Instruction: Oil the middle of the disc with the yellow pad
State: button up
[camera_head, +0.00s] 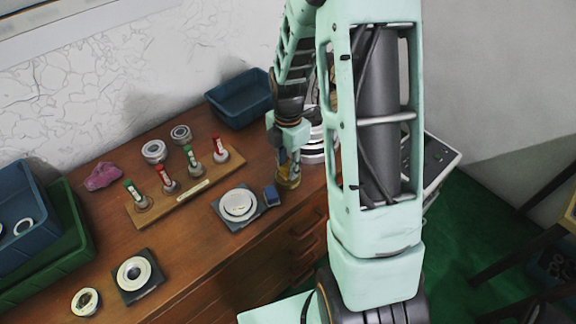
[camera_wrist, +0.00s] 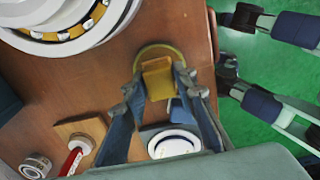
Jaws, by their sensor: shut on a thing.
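My gripper (camera_head: 289,160) is shut on a yellow block (camera_wrist: 158,80), probably the yellow pad; its fingers show on both sides in the wrist view. A round olive-yellow piece (camera_wrist: 178,51) shows just beyond the block; whether they are one thing I cannot tell. In the head view the held yellow thing (camera_head: 288,178) is low at the table's right front part. A pale stepped disc (camera_head: 238,203) lies on a dark square plate left of my gripper. It also shows as a white disc (camera_wrist: 173,145) in the wrist view, partly hidden by my gripper. Another ring (camera_head: 133,272) lies on a dark plate at the front left.
A small blue block (camera_head: 271,195) stands between disc and gripper. A wooden rack (camera_head: 187,192) holds several red and green-topped things. Large bearing rings (camera_wrist: 60,30) stand behind my gripper. Blue bins (camera_head: 241,98) and a pink lump (camera_head: 102,177) lie farther off.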

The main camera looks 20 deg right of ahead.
aim_at(288, 166)
jog(key=shift+r+p, duration=1.95)
jog(key=shift+r, duration=1)
jog(key=m, duration=0.1)
jog(key=r+m, duration=0.1)
jog(key=m, duration=0.1)
jog(key=a+r+m, duration=0.1)
jog(key=m, duration=0.1)
jog(key=shift+w+p, duration=0.15)
jog(key=shift+p, duration=0.2)
jog(key=m, duration=0.2)
jog(key=r+m, duration=0.1)
jog(key=m, duration=0.1)
jog(key=a+m, duration=0.1)
jog(key=m, duration=0.1)
jog(key=shift+w+r+p, duration=0.15)
jog(key=shift+r+p, duration=0.2)
jog(key=shift+r, duration=0.05)
jog(key=r+m, duration=0.1)
jog(key=m, duration=0.2)
jog(key=a+r+m+p, duration=0.1)
jog(key=m, duration=0.3)
jog(key=r+m, duration=0.1)
jog(key=m, duration=0.3)
jog(key=shift+w+a+r, duration=0.15)
jog(key=shift+a+r, duration=0.1)
jog(key=shift+a, duration=0.05)
